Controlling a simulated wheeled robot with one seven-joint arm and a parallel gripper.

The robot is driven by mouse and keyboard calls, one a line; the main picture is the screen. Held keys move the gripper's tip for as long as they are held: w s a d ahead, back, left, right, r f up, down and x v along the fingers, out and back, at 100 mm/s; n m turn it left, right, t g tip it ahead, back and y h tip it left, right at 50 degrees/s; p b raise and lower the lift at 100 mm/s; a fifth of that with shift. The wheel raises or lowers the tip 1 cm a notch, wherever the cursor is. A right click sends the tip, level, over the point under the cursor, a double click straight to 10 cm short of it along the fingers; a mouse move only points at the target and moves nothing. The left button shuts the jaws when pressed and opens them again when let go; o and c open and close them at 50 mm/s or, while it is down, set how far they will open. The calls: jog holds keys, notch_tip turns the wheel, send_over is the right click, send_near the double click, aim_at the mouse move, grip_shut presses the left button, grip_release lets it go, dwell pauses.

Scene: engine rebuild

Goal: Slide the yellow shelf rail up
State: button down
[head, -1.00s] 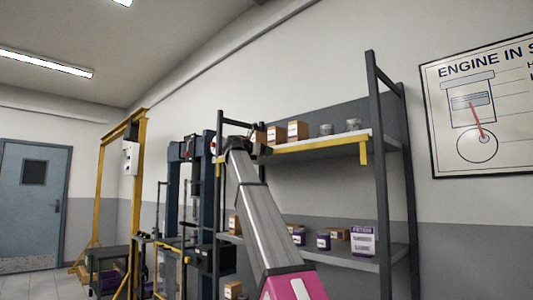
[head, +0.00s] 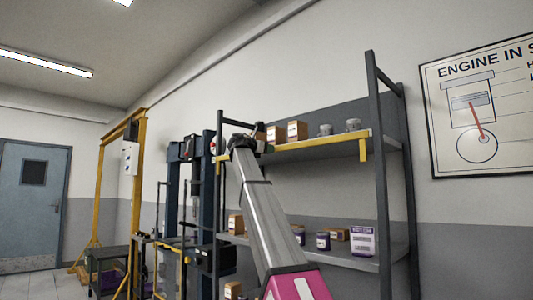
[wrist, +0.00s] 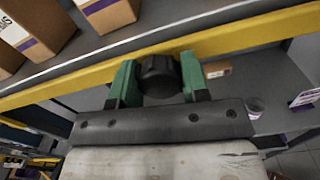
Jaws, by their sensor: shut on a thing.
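The yellow shelf rail (head: 316,144) runs along the front edge of the upper shelf, with a short yellow tab hanging down at its right end. In the wrist view the rail (wrist: 225,38) crosses the picture at a slant. A black round knob (wrist: 159,76) sits at the rail's front. My gripper (wrist: 158,78) has its green fingers on both sides of the knob, shut on it. In the head view my gripper (head: 252,144) is at the left part of the rail, small and partly hidden by my arm.
Cardboard boxes (head: 297,131) and grey cans (head: 353,125) stand on the upper shelf just behind the rail. The lower shelf (head: 345,255) holds purple containers and boxes. A dark shelf post (head: 384,190) stands on the right. A blue press frame (head: 207,190) stands to the left.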

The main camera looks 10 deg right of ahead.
notch_tip(320, 180, up, 5)
jog(key=shift+r, duration=0.2)
jog(key=c, duration=0.6)
grip_release()
jog(key=shift+s+a, duration=0.15)
jog(key=shift+a, duration=0.05)
jog(key=v, duration=1)
jog(key=shift+a, duration=0.15)
jog(key=shift+f, duration=0.1)
